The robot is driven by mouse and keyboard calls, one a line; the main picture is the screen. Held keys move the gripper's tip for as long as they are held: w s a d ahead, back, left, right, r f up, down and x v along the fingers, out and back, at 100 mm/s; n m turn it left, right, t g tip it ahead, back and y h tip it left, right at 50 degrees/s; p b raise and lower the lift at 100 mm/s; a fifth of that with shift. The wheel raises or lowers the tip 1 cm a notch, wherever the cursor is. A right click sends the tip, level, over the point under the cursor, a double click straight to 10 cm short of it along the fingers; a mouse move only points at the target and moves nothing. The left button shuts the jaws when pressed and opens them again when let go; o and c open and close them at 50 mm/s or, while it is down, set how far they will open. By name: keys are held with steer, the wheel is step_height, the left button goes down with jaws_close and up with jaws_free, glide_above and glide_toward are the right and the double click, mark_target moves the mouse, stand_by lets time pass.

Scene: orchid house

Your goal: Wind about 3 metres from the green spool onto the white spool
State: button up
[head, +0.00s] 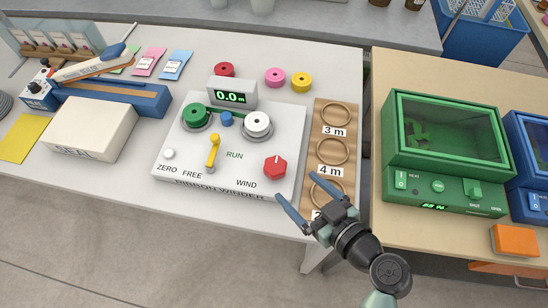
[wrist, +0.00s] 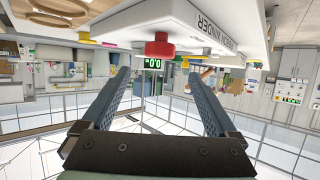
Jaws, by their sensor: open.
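The white ribbon winder (head: 228,170) carries the green spool (head: 196,113) at left and the white spool (head: 257,123) at right. A green strand runs from the green spool towards the white one, past a blue post (head: 226,119). The display (head: 230,97) reads 0.0 m. A yellow lever (head: 213,148) stands between the FREE and RUN labels; its exact setting is unclear. A red knob (head: 275,167) sits by WIND and a white button (head: 169,154) by ZERO. My gripper (head: 296,187) is open and empty, near the winder's front right corner. The wrist view shows the red knob (wrist: 160,47) beyond the fingers.
A wooden board (head: 324,178) with rings marked 3 m, 4 m and a partly hidden label lies right of the winder, beside my gripper. Red, pink and yellow spools (head: 301,82) stand behind.

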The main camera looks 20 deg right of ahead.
mark_target(276, 165)
steer(key=p+x, duration=0.1)
steer(key=x, duration=0.9)
steer(key=shift+w+f+p, duration=0.15)
steer(key=shift+w+p, duration=0.05)
steer(key=shift+p, duration=0.1)
steer(key=c, duration=1.4)
steer(key=shift+o, duration=0.2)
steer(key=shift+a+m+h, duration=0.1)
steer(key=shift+m+h, duration=0.2)
steer(key=shift+h, duration=0.1)
steer(key=shift+m+h+p, duration=0.4)
steer(key=shift+m+p, duration=0.1)
steer(key=m+h+p, duration=0.1)
steer(key=h+p, duration=0.1)
steer(key=shift+r+m+p, duration=0.3)
steer(key=shift+m+p, duration=0.05)
steer(key=shift+m, duration=0.05)
steer(key=m+h+p, duration=0.1)
steer(key=h+p, duration=0.1)
steer(key=p, duration=0.1)
steer(key=shift+m, duration=0.4)
steer(key=m+h+p, duration=0.1)
steer(key=p, duration=0.1)
steer(key=shift+f+g+h+p, duration=0.1)
steer(key=shift+g+h+p, duration=0.2)
steer(key=shift+g+p, duration=0.1)
